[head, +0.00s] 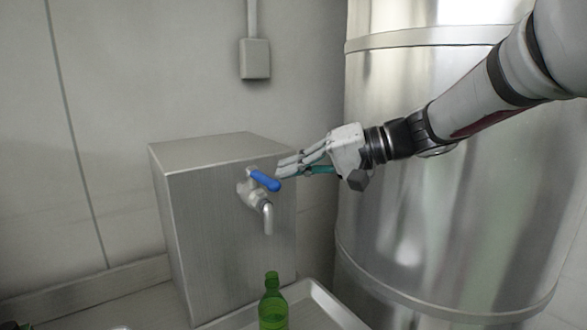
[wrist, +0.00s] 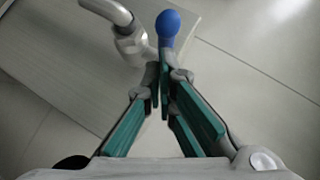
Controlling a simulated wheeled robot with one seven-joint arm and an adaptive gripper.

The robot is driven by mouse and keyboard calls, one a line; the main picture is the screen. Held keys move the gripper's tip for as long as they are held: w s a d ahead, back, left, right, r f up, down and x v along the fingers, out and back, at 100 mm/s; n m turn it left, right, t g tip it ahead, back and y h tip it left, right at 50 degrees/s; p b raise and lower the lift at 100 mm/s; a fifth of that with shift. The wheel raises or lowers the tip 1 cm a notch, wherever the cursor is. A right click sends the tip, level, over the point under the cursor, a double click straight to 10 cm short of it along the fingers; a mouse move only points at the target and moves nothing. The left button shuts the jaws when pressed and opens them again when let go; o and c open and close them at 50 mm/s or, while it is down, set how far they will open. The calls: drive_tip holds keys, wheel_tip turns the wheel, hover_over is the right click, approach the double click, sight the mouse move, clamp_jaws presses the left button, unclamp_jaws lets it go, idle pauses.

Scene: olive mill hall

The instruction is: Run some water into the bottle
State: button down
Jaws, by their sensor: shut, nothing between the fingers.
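A tap (head: 252,193) with a blue lever (head: 264,180) is mounted on the front of a metal box. Its spout (head: 267,218) points down. A green bottle (head: 272,304) stands upright below the spout, in a shallow tray (head: 318,293). My gripper (head: 279,170) is shut and empty, its fingertips close to the blue lever, at its right in the head view. In the wrist view the fingertips (wrist: 163,72) meet near the lever's blue end (wrist: 168,22); I cannot tell whether they touch it. The bottle is not seen in the wrist view. No water stream is visible.
The metal box (head: 205,235) stands against the wall. A large steel tank (head: 390,235) rises close behind and below my arm at the right. A small grey wall box (head: 255,59) hangs above. The air left of the tap is free.

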sight(265, 178)
drive_tip(key=shift+s+a+m+t, duration=0.15)
drive_tip(key=shift+s+m+t, duration=0.1)
drive_tip(key=shift+m+t, duration=0.15)
drive_tip(key=shift+s+a+m+t+h, duration=0.15)
drive_tip(key=shift+s+m+t+h, duration=0.15)
drive_tip(key=shift+m+t, duration=0.1)
drive_tip(key=s+a+m+t+h+b, duration=0.1)
drive_tip(key=m+t+b, duration=0.1)
drive_tip(key=s+a+m+t+h+b, duration=0.1)
drive_tip(key=m+t+h, duration=0.1)
drive_tip(key=shift+s+a+t+b, duration=0.2)
drive_tip(key=shift+t+b, duration=0.1)
drive_tip(key=shift+b, duration=0.1)
drive_tip(key=shift+s+a+b, duration=0.5)
drive_tip(key=shift+a+b, duration=0.3)
drive_tip(key=shift+b, duration=0.2)
